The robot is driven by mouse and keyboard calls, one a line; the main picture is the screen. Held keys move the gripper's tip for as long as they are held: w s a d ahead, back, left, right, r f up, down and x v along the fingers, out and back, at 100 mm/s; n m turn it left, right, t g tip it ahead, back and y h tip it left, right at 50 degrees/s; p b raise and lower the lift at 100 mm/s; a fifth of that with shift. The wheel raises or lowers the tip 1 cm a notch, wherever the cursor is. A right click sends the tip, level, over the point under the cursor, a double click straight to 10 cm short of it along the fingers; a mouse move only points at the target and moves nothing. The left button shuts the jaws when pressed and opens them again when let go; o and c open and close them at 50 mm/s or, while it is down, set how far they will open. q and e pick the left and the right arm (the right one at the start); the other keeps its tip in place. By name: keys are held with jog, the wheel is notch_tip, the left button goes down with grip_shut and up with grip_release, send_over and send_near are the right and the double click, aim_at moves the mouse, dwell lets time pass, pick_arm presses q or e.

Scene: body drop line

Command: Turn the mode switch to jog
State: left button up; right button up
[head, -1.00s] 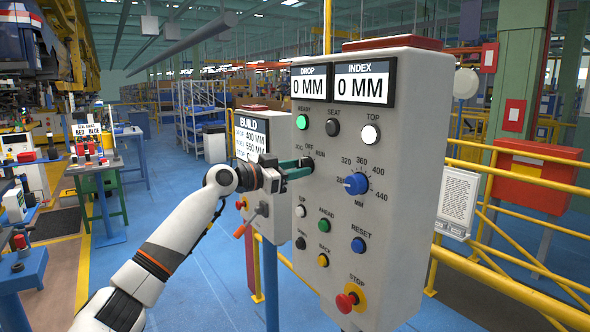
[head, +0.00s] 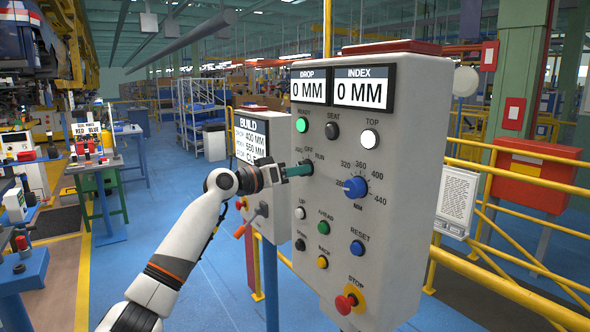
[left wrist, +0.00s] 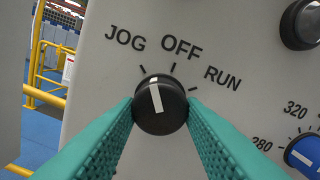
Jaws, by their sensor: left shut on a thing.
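The mode switch (left wrist: 160,104) is a round black knob with a white pointer line, below the labels JOG, OFF and RUN. The pointer leans a little left of straight up, between the JOG and OFF marks and nearer JOG. My left gripper (head: 303,171) reaches the control panel (head: 392,140) from the left. In the left wrist view its two green fingers are shut on the knob, one on each side. My right gripper is not in view.
A blue MM dial (head: 355,187) is right of the switch, with a black SEAT button (head: 332,131) above. Several push buttons and a red STOP button (head: 345,303) are below. A smaller BUILD panel (head: 252,139) stands behind my left wrist. Yellow railings (head: 515,217) run at right.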

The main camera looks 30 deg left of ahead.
pick_arm(q)
jog(key=shift+r+n+p, duration=0.1)
jog(key=shift+n+p, duration=0.4)
jog(key=shift+n, duration=1)
jog(key=o, duration=1)
jog(key=shift+s, duration=0.1)
jog(key=b+v, duration=0.5)
jog(key=v, duration=0.6)
jog(key=shift+s+a+b, duration=0.2)
jog(key=shift+s+b, duration=0.15)
jog(key=shift+b, duration=0.05)
